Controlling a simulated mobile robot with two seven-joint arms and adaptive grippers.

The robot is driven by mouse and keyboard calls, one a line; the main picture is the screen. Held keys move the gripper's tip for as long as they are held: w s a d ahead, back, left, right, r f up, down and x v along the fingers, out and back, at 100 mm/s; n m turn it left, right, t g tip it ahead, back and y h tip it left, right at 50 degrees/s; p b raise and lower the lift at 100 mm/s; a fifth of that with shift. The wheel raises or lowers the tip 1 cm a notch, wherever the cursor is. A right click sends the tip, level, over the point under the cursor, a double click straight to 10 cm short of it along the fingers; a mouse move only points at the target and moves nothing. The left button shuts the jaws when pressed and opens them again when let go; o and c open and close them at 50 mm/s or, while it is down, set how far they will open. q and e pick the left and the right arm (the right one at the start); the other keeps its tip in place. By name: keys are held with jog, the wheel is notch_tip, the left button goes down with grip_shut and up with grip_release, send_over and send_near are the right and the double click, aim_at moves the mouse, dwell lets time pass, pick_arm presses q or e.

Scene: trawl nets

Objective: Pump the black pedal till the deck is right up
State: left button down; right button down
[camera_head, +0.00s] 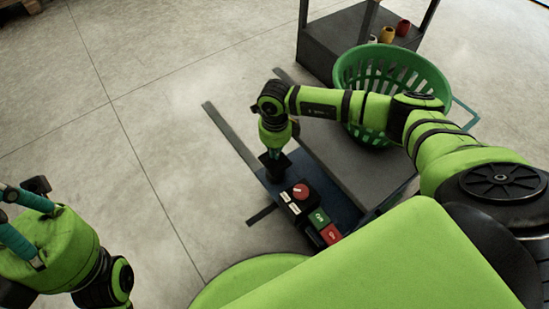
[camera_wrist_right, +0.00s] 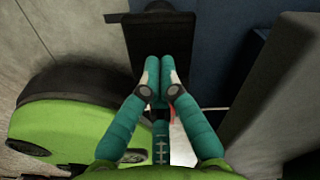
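The black pedal (camera_wrist_right: 155,40) is a dark flat plate in the right wrist view; in the head view, the dark pedal (camera_head: 275,163) shows just under my right gripper (camera_head: 277,148). My right gripper, with teal fingers (camera_wrist_right: 160,92), points down with its fingertips together over the pedal's near part. I cannot tell whether they touch it. The grey deck (camera_head: 345,160) lies low to the right of the pedal, partly hidden by my right arm. My left gripper (camera_head: 22,225) is at the left edge, away from the lift, its fingertips cut off or unclear.
A red knob (camera_head: 300,192), a green button (camera_head: 319,217) and a red button (camera_head: 330,234) sit beside the pedal. A green basket (camera_head: 345,75) stands on the deck's far part. A dark shelf (camera_head: 325,45) with small pots stands behind. The left floor is clear.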

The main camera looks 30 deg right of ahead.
aim_at(275, 163)
jog(key=shift+f+b, duration=2.1)
jog(key=shift+f, duration=0.9)
notch_tip(275, 163, up, 5)
jog(key=p, duration=0.4)
jog(key=shift+f, duration=0.25)
jog(key=shift+f+b, duration=1.6)
jog(key=shift+f, duration=0.65)
notch_tip(275, 163, up, 5)
jog(key=p, duration=0.4)
jog(key=shift+f, duration=0.25)
